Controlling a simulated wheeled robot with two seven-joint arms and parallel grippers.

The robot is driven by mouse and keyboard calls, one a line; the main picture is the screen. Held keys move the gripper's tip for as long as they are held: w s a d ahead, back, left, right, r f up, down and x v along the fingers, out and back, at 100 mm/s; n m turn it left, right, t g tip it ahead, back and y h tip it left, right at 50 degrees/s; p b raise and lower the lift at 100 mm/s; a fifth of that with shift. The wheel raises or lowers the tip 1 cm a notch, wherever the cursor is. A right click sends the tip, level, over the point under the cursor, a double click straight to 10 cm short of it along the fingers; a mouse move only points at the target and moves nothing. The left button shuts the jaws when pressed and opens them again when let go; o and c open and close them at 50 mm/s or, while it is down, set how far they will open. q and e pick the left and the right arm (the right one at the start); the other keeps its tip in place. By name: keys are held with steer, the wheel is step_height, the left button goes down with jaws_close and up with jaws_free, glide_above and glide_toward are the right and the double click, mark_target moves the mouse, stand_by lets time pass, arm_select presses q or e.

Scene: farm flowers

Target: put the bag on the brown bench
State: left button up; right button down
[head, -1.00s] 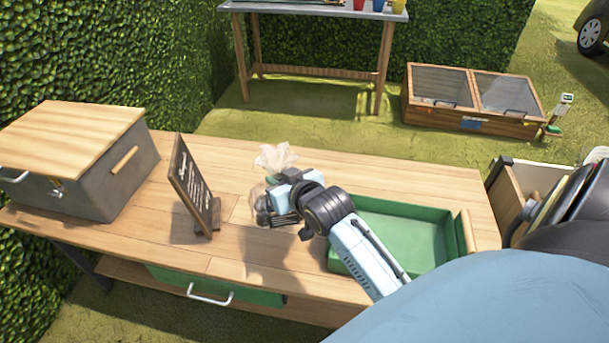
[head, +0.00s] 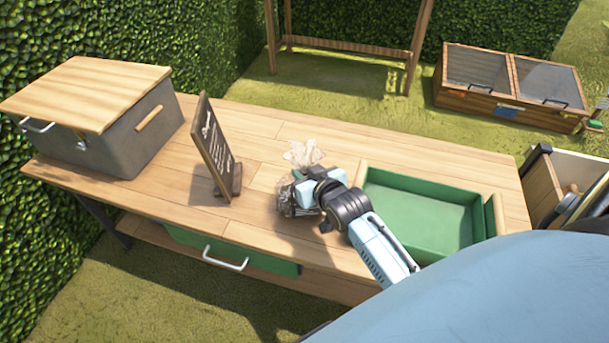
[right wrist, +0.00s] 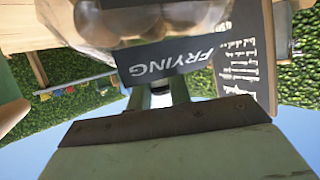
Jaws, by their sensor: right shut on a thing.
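The bag (head: 303,154) is clear plastic with a dark label, and its top is gathered. In the right wrist view the bag (right wrist: 90,22) shows brownish round things inside and a label reading "FRYING". My right gripper (head: 303,192) is shut on the bag, over the brown wooden bench (head: 270,125). In the head view the gripper partly hides the bag. I cannot tell whether the bag touches the bench top. My left gripper is not in view.
A small chalkboard sign (head: 215,150) stands left of the bag. A grey box with a wooden lid (head: 130,140) is at the bench's left end. A green tray (head: 425,212) lies right of my gripper. Bare bench top lies behind the bag.

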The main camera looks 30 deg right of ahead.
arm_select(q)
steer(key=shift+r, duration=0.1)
arm_select(e)
steer(key=c, duration=1.7)
jaws_free()
steer(key=shift+f, duration=0.2)
steer(key=shift+c, duration=0.2)
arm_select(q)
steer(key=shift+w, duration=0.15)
arm_select(e)
steer(key=o, duration=0.5)
steer(key=shift+c, duration=0.2)
steer(key=shift+r, duration=0.2)
arm_select(q)
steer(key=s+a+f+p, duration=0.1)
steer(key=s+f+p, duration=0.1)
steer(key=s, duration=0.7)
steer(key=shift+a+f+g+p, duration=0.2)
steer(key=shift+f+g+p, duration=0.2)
steer(key=shift+p, duration=0.25)
arm_select(e)
steer(key=d+v, duration=0.1)
steer(key=v, duration=1.1)
steer(key=shift+a, duration=0.45)
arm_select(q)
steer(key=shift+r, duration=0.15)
